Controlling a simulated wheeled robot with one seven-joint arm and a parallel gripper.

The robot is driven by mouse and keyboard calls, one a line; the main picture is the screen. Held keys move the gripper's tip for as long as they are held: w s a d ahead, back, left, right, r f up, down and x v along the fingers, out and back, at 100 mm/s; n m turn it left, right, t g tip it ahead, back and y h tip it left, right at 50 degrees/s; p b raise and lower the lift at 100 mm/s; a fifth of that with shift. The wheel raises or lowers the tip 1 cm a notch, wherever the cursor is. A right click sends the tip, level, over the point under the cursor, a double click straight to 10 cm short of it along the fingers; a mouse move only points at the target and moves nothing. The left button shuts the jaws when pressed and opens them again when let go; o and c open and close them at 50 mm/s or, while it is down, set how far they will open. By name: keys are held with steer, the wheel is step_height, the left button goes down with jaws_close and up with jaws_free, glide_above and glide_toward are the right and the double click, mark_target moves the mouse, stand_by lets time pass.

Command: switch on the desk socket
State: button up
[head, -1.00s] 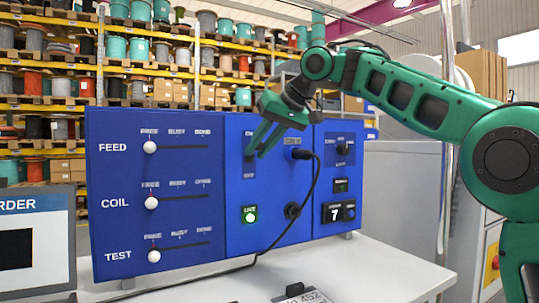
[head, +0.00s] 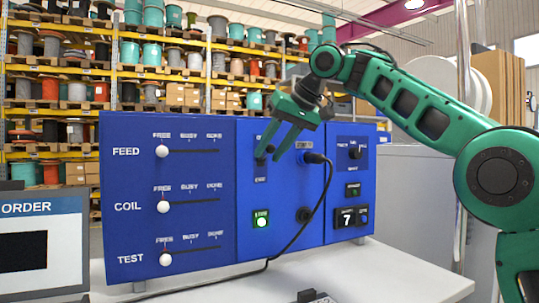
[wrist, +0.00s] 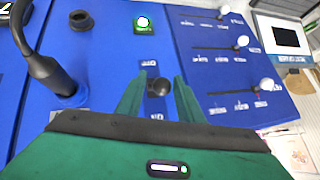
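A blue control panel (head: 215,240) stands on a white desk. A lit green button (head: 261,219) is below the switch. A black plug with a cable (head: 316,158) is in the panel to its right; a round black socket (head: 303,214) below looks empty.
Three white-knobbed sliders, FEED (head: 162,152), COIL (head: 163,207) and TEST (head: 165,259), are at left, all at their left ends. The cable hangs across the panel front. A dial (head: 354,152) and a counter showing 7 (head: 346,217) are at right. A monitor (head: 42,240) stands left.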

stand_by(0.3)
steer(key=v, duration=1)
steer(key=shift+d+r, duration=0.15)
steer(key=shift+r, duration=0.15)
